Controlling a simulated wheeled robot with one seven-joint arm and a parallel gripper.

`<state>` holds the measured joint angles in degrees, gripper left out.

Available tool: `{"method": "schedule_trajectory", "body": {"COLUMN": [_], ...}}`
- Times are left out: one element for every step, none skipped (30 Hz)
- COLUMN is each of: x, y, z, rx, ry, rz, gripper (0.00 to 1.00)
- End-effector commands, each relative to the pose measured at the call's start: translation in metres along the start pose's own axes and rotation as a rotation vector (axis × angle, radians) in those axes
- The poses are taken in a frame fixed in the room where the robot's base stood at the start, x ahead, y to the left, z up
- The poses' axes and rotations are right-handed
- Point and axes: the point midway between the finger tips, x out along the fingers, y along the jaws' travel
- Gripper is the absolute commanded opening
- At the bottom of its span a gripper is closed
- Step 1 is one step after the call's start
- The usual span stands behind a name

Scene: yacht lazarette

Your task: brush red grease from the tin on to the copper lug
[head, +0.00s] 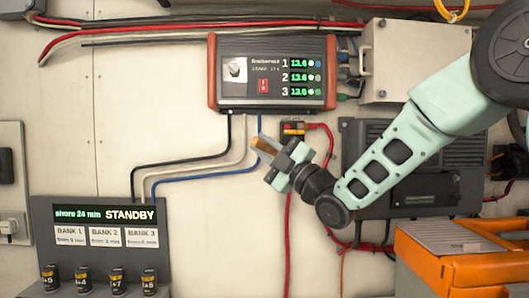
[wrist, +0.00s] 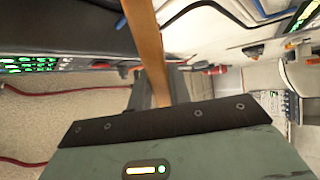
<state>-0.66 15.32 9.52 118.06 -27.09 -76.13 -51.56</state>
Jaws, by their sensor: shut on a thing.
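My gripper (head: 276,168) is raised in front of the wall, below the charger box, and shut on a wooden-handled brush (head: 257,160). In the wrist view the flat brown handle (wrist: 147,42) runs up from the jaws and out of the top edge. The bristles cannot be made out. A small terminal block (head: 293,128) with red, black and yellowish parts is on the wall just above and right of my gripper. I cannot tell whether the copper lug is there. I cannot make out the grease tin in either view.
The charger (head: 272,73) hangs above, with black, white and blue cables below it. A standby panel (head: 100,225) with several small cylinders is at lower left. A dark grey box (head: 435,190) is behind my arm. An orange case (head: 470,270) stands at lower right.

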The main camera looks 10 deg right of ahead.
Motion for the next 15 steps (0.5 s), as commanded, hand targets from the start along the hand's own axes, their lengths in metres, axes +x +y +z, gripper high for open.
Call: {"method": "schedule_trajectory", "body": {"x": [-0.0023, -0.0031, -0.0041, -0.0049, -0.0055, -0.0062, -0.0064, -0.0065, -0.0062, -0.0058, -0.0052, -0.0042, -0.0034, -0.0025, -0.0013], "y": [-0.004, -0.0054, -0.0074, -0.0088, -0.01, -0.0113, -0.0119, -0.012, -0.0117, -0.011, -0.0099, -0.0083, -0.007, -0.0055, -0.0034], "z": [0.0013, 0.0018, 0.0025, 0.003, 0.0035, 0.004, 0.0043, 0.0044, 0.0043, 0.0041, 0.0038, 0.0032, 0.0028, 0.0024, 0.0018], "rx": [-0.001, -0.001, -0.001, -0.001, -0.001, -0.001, -0.001, -0.001, -0.001, -0.001, -0.001, -0.001, -0.001, -0.001, -0.001], "ry": [0.001, 0.001, 0.001, 0.001, 0.001, 0.001, 0.001, 0.001, 0.001, 0.001, 0.001, 0.001, 0.002, 0.002, 0.002], "rz": [0.001, 0.001, 0.001, 0.001, 0.001, 0.001, 0.0, 0.0, 0.0, 0.0, 0.001, 0.001, 0.001, 0.002, 0.002], "gripper": [0.0, 0.0, 0.0, 0.0, 0.0, 0.0, 0.0, 0.0, 0.0, 0.0, 0.0, 0.0, 0.0, 0.0, 0.0]}}
